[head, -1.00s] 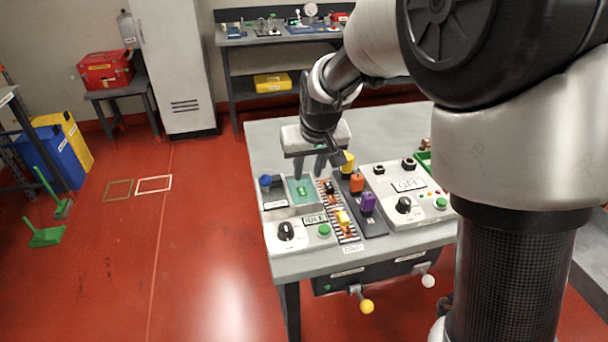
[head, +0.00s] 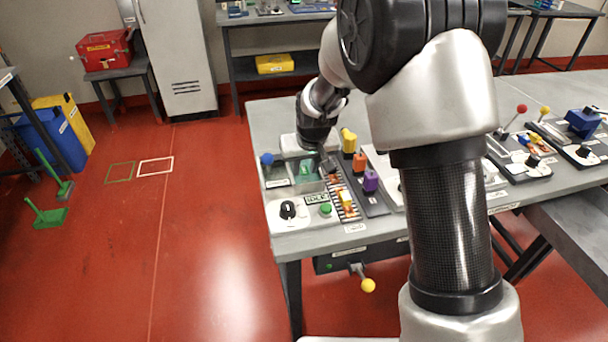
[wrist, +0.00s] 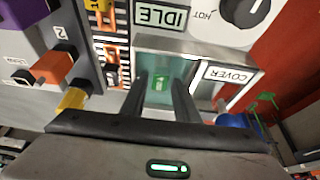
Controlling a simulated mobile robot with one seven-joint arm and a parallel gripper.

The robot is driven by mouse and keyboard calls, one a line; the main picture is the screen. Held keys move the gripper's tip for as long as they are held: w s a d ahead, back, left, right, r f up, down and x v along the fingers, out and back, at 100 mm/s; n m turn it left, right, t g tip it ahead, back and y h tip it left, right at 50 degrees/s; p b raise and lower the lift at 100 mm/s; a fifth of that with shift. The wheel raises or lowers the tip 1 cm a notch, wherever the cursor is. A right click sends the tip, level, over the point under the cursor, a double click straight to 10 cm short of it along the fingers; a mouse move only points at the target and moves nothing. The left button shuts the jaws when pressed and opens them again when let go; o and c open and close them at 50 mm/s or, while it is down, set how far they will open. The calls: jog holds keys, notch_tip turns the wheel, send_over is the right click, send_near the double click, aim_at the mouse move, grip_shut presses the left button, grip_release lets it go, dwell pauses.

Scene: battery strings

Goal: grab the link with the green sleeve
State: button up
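A small green piece (head: 306,169), which looks like the green-sleeved link, sits in a teal-looking box (head: 293,188) at the left end of the table. The wrist view shows the green piece (wrist: 160,85) with a pale mark on it, inside the grey-framed box labelled COVER (wrist: 232,73). My gripper (wrist: 160,80) is open, with its two dark fingers apart and pointing into the box. The green piece shows between the fingertips. I cannot tell whether they touch it or are still above it. In the head view my gripper (head: 318,163) is over the box and partly hides it.
Right of the box are a striped strip with a yellow block (head: 345,198) and a row of yellow, orange (head: 360,162) and purple (head: 370,181) blocks. A panel with a black knob (head: 288,210) and IDLE display lies in front. A blue knob (head: 267,159) stands at the left.

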grip_shut()
